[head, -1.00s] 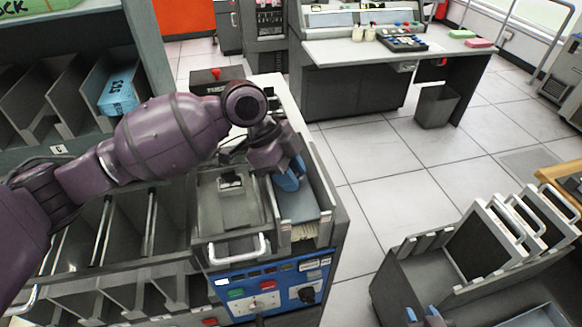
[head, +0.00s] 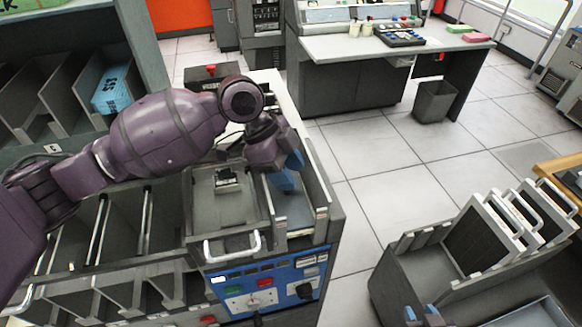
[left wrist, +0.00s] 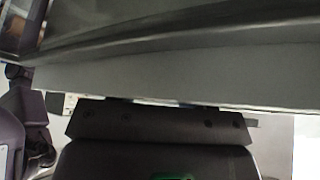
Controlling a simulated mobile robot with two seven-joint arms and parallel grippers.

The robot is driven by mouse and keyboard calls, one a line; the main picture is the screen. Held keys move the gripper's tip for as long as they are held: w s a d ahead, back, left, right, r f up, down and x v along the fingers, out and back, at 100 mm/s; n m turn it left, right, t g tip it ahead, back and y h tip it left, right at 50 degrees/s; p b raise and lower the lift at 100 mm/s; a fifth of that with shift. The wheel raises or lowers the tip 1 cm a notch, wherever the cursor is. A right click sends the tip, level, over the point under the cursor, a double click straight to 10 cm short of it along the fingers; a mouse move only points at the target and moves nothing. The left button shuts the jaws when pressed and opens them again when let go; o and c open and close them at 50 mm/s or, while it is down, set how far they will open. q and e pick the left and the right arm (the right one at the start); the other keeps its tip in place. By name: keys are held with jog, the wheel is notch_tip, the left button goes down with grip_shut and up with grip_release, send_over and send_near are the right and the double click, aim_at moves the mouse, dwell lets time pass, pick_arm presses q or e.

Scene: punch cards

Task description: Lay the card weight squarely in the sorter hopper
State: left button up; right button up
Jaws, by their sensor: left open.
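The sorter hopper (head: 318,203) is the narrow walled bay at the right of the machine top in the head view. A flat blue-grey surface (head: 297,212) lies low inside it. It may be the card weight, but I cannot tell it from the hopper floor, nor whether it is square. My left gripper (head: 287,176) is over the hopper with its blue fingers pointing down, open. Its wrist hides the hopper's far part. The left wrist view shows a broad grey surface (left wrist: 180,75) close up. My right gripper (head: 422,313) is open and empty at the bottom edge.
A metal tray with a white handle (head: 232,246) lies left of the hopper, above the blue control panel (head: 268,283). Sorter pockets (head: 122,232) are further left. A grey cart with handled frames (head: 490,235) stands at right. Open floor separates the two.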

pick_arm(q)
jog(key=v, duration=1)
jog(key=shift+a+r, duration=0.25)
jog(key=shift+r, duration=0.1)
jog(key=shift+w, duration=0.1)
